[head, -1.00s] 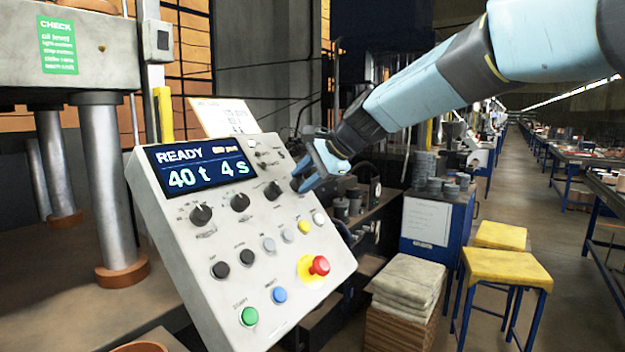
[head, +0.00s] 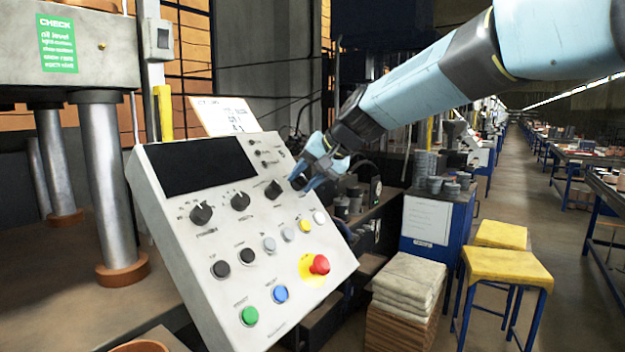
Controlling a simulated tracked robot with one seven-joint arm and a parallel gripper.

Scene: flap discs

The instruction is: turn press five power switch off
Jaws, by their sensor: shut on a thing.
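The press control panel (head: 205,252) is a light grey sloped box. Its display (head: 193,165) is dark and blank. The power switch (head: 298,182) is a dark rotary knob at the panel's upper right edge, partly hidden by my gripper. My gripper (head: 309,180) reaches in from the upper right, shut on this knob. The fine angle of the knob is too small to tell.
Three other black knobs, including one near the switch (head: 273,189), sit in a row. Below are several buttons and a red emergency stop (head: 319,264). A press column (head: 110,190) stands left. Yellow stools (head: 507,267) stand right.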

